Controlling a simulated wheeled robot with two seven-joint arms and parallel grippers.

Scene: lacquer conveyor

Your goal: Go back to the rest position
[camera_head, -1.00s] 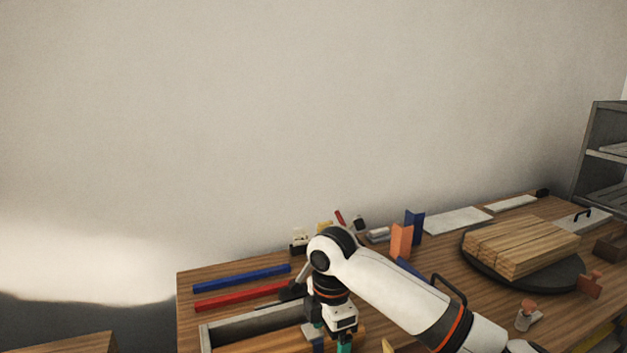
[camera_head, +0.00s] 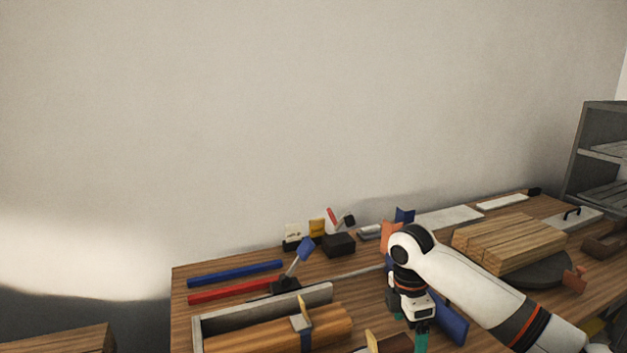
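My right arm comes in from the right, and its gripper (camera_head: 411,330) points down over the wooden table (camera_head: 366,298). Two teal fingers show with a gap between them, and I see nothing held there; the lower ends are partly cut off or hidden. A grey tray (camera_head: 262,309) to its left holds long wooden pieces (camera_head: 262,335), with a blue and tan clamp-like piece (camera_head: 303,322) across them. My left gripper is not in view.
A blue bar (camera_head: 235,274) and a red bar (camera_head: 230,291) lie behind the tray. A wood stack (camera_head: 508,243) rests on a dark round turntable (camera_head: 550,268) at right. Small blocks (camera_head: 339,244) stand at the back. A grey shelf (camera_head: 598,150) stands far right.

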